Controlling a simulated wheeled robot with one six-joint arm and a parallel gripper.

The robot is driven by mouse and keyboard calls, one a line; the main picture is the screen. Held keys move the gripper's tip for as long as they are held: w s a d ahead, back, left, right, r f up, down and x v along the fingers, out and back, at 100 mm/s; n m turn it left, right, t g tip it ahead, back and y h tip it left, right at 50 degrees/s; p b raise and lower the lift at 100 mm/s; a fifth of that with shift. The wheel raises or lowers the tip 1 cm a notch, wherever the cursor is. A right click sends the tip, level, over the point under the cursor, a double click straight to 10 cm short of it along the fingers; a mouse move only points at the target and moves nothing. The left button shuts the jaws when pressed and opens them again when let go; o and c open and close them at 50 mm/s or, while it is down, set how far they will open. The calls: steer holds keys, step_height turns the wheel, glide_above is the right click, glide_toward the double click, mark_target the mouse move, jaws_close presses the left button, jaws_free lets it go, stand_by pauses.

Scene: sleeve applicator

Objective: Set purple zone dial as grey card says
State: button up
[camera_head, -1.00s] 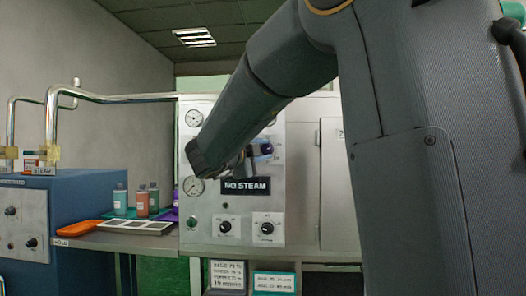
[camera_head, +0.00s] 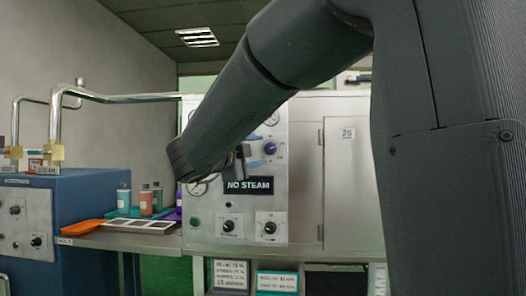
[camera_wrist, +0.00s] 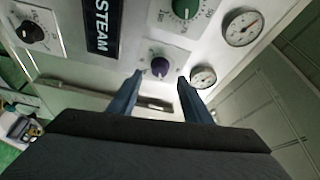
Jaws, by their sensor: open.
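The purple dial (camera_head: 270,148) is on the metal panel, above and right of the NO STEAM sign. In the wrist view the purple dial (camera_wrist: 160,66) sits on a light plate, beyond and between my two blue fingertips. My gripper (camera_wrist: 159,78) is open and empty, with a gap to the dial that I cannot judge exactly. In the head view my gripper (camera_head: 252,163) is partly hidden by my arm, left of and below the dial. A pale card with a greyish border (camera_head: 231,274) stands below the panel; its print is too small to read.
The NO STEAM sign (camera_head: 249,185), two black dials (camera_head: 228,225) and a green dial (camera_wrist: 185,8) are close by on the panel. Gauges (camera_wrist: 243,28) stick out beside them. A teal-edged card (camera_head: 277,282) stands at the right. Bottles (camera_head: 145,200) stand on the left shelf.

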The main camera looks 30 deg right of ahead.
steer(key=shift+v, duration=1.2)
